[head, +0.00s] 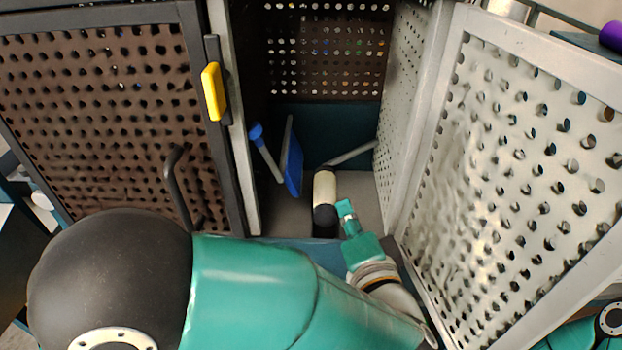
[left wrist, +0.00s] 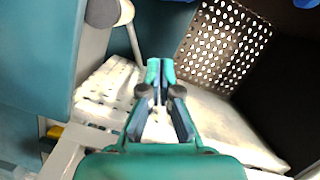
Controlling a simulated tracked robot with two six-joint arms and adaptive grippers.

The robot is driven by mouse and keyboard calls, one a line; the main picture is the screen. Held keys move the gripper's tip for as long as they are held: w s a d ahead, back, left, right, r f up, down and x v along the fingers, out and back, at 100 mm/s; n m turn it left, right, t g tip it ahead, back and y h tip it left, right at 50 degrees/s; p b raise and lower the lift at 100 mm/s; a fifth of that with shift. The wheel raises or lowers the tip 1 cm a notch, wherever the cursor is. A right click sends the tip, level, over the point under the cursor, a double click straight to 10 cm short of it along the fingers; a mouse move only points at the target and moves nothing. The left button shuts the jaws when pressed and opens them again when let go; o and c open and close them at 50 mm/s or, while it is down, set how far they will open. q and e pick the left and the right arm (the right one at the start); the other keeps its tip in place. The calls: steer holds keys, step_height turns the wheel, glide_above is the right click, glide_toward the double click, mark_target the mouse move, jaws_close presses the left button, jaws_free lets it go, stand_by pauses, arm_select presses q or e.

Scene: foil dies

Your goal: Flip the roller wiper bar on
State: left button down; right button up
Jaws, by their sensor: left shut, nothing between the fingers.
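Inside the open cabinet, a cream roller with black ends (head: 324,187) stands out toward me. A thin pale rod (head: 350,153) runs from near it toward the right wall. A blue flat bar (head: 291,160) and a blue-tipped lever (head: 265,150) are to its left. I cannot tell for certain which piece is the wiper bar. My left gripper (head: 346,212) is shut and empty, just right of the roller's near black end. In the left wrist view, the shut fingertips (left wrist: 160,70) show with a dark knob (left wrist: 101,12) and the rod (left wrist: 134,42) at upper left. My right gripper is not in view.
A dark perforated door (head: 100,110) with a yellow latch (head: 213,90) and black handle (head: 178,185) stands at left. A pale perforated door (head: 520,150) stands open at right. Free room in the cabinet is narrow. A purple object (head: 611,36) is at far upper right.

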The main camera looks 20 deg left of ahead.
arm_select(q)
steer(key=shift+w+a, duration=0.15)
steer(key=x, duration=0.9)
steer(key=shift+w+a, duration=0.1)
steer(key=shift+a, duration=0.1)
steer(key=a, duration=0.1)
steer(key=a+f, duration=0.1)
steer(key=a, duration=0.1)
steer(key=shift+f, duration=0.15)
steer(key=shift+s+a+f, duration=0.15)
steer(key=shift+s+a, duration=0.1)
steer(key=shift+a, duration=0.1)
